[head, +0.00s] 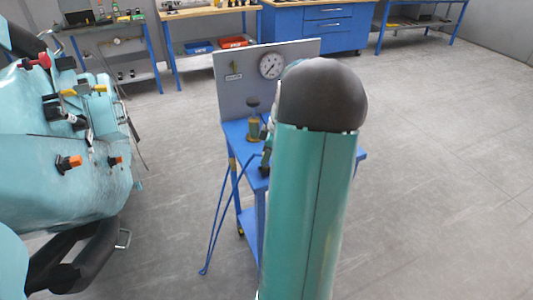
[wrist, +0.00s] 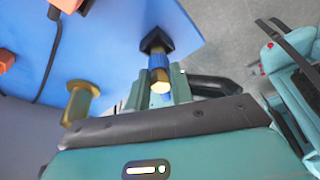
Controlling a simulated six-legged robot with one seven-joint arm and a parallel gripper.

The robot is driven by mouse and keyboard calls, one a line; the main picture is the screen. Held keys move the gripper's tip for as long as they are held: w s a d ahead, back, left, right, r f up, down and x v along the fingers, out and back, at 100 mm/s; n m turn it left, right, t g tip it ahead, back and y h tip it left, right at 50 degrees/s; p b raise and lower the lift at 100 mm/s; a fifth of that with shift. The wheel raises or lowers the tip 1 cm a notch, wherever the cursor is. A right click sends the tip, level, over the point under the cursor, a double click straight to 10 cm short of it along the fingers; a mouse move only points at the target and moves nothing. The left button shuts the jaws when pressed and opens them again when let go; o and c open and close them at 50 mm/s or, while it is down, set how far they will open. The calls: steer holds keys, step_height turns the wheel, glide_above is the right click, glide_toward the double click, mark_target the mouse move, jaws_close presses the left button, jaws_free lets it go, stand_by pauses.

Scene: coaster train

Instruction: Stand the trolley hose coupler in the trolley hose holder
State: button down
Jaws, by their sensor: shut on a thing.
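The trolley hose coupler, a blue-banded cylinder with a bright brass end (wrist: 160,80), is between the teal fingers of my gripper (wrist: 156,92) in the wrist view, and the gripper is shut on it. A black angular piece (wrist: 156,41) sits at the coupler's far end, against the blue trolley top; it looks like the hose holder. I cannot tell whether the coupler is inside it or only lined up with it. In the head view my arm hides most of the gripper and coupler. A dark piece (head: 265,169) shows beside the arm at the trolley (head: 237,133).
A brass fitting (wrist: 80,103) stands on the trolley top near my gripper. The trolley's back panel (head: 232,92) carries a gauge (head: 271,66). A blue hose (head: 216,232) hangs beside the trolley. A teal coaster train (head: 70,150) stands left. Grey floor lies open at right.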

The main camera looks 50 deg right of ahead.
steer(key=shift+f, duration=0.45)
steer(key=c, duration=1.1)
jaws_free()
steer(key=shift+c, duration=0.2)
steer(key=shift+r, duration=0.1)
steer(key=v, duration=1.3)
steer(key=shift+r, duration=0.3)
steer(key=shift+s+d, duration=0.1)
